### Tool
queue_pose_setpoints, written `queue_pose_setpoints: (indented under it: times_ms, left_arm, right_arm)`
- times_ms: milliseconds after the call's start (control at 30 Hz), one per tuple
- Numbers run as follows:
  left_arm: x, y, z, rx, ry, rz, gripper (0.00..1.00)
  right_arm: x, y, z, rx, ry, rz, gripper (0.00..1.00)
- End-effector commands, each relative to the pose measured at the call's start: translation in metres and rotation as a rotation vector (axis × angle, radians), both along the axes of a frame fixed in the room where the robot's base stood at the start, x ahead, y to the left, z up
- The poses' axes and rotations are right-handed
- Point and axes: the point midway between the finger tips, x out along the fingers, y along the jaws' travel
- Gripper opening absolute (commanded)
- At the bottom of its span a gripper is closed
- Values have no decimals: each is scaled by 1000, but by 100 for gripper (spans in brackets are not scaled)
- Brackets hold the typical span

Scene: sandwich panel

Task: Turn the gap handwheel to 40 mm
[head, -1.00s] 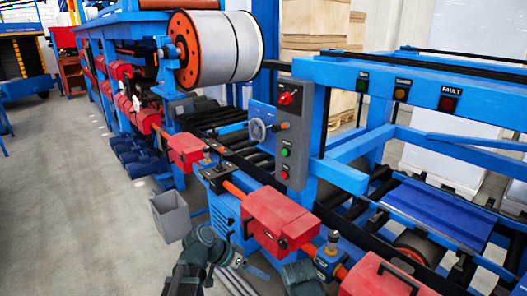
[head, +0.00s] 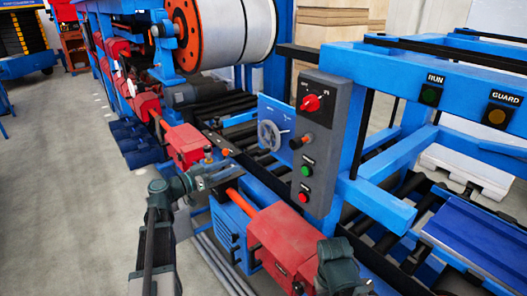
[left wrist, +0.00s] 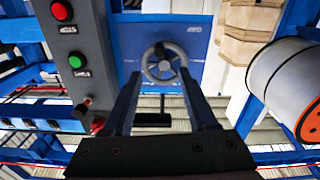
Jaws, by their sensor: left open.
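The gap handwheel (head: 269,134) is a grey spoked wheel on a blue panel (head: 293,108), left of the grey control box in the head view. In the left wrist view the handwheel (left wrist: 150,72) lies ahead, framed between the fingertips. A dark knob shows near its top there. My left gripper (head: 228,172) is in front of and below the wheel in the head view. Its two dark fingers (left wrist: 161,82) are apart in the left wrist view, with nothing between them, and appear short of the wheel. A scale reading cannot be made out.
The grey control box (head: 322,140) beside the wheel carries a red switch (head: 311,103), an orange-tipped knob (head: 300,141), a green button (head: 306,171) and a red button (head: 303,196). Red machine covers (head: 280,238) stand below. A large roll (head: 235,35) hangs behind.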

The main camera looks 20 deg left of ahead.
Motion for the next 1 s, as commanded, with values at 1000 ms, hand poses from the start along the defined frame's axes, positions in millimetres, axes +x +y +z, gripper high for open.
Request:
queue_pose_setpoints:
  times_ms: [1000]
  left_arm:
    - [108, -85, -1, 0, 3, -2, 58]
  right_arm:
    - [0, 0, 0, 0, 0, 0, 50]
